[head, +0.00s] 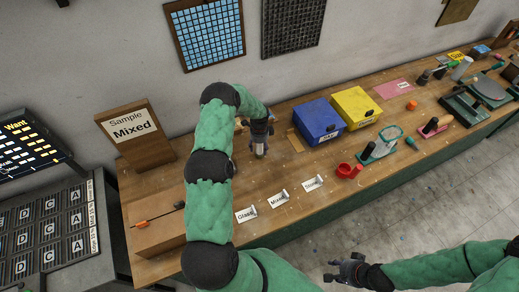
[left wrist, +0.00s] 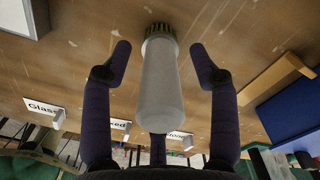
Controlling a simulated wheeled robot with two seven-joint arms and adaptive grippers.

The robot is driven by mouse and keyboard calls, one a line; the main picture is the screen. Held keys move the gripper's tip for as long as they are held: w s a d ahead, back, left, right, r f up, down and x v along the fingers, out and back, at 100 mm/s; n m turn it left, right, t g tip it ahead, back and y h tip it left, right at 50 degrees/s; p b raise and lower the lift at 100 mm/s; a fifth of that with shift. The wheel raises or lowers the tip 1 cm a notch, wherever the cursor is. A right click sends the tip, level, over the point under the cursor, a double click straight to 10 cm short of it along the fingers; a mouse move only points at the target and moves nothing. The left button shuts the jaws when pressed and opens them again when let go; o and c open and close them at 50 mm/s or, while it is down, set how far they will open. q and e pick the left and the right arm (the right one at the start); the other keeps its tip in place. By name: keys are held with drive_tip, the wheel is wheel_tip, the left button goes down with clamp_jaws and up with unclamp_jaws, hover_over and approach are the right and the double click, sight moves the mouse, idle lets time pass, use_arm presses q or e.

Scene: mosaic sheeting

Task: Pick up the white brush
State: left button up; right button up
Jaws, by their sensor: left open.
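The white brush (left wrist: 162,88) has a pale cylindrical handle and a dark green-yellow bristle end. In the left wrist view it lies between the two fingers of my left gripper (left wrist: 165,55), with a gap on each side. Its handle points toward the camera and its bristle end is at the wooden table. In the head view my left gripper (head: 260,147) points down over the table, left of the blue box, and mostly hides the brush. My right gripper (head: 333,270) is empty, in front of the table, with its fingers apart.
A blue box (head: 318,120) and a yellow box (head: 356,107) stand right of my left gripper. White label cards (head: 280,198) line the table's front part. A "Sample Mixed" sign (head: 134,127) stands left.

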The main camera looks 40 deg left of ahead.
use_arm(q)
clamp_jaws()
drive_tip(key=shift+r, duration=0.15)
